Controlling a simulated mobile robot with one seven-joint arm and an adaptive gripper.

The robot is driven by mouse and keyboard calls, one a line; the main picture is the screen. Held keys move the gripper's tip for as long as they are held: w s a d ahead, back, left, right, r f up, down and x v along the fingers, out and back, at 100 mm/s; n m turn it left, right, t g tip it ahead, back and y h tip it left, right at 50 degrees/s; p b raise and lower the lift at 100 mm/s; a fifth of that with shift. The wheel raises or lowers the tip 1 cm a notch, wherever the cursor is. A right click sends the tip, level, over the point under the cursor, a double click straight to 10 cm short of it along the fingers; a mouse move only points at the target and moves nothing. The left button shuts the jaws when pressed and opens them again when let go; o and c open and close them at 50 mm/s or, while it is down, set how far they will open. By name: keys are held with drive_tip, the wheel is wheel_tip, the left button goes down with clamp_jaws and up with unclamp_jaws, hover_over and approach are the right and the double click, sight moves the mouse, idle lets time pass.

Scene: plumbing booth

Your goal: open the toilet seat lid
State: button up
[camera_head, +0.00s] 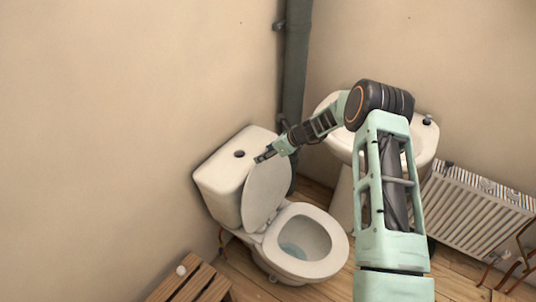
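The white toilet (306,268) stands in the corner, and its bowl opening with water inside is in plain view. Its lid (265,190) is raised, standing steeply and leaning back toward the cistern (221,186). My gripper (262,156) is at the top edge of the raised lid, in front of the cistern's top. It looks very close to the lid, but I cannot tell whether they touch. The fingers are too small to tell whether they are open or shut.
A white washbasin (427,140) stands behind my arm, partly hidden. A white radiator (470,215) is on the right wall. A grey pipe (296,60) runs down the corner. A slatted wooden stool or crate (196,288) is at the bottom left.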

drive_tip(key=shift+a+r, duration=0.1)
drive_tip(key=shift+a, duration=0.1)
drive_tip(key=o, duration=1.7)
drive_tip(key=shift+d, duration=0.1)
drive_tip(key=shift+d, duration=0.1)
drive_tip(key=v, duration=1.1)
drive_tip(key=shift+s+d+r, duration=0.2)
drive_tip(key=shift+s+r, duration=0.05)
drive_tip(key=shift+r, duration=0.05)
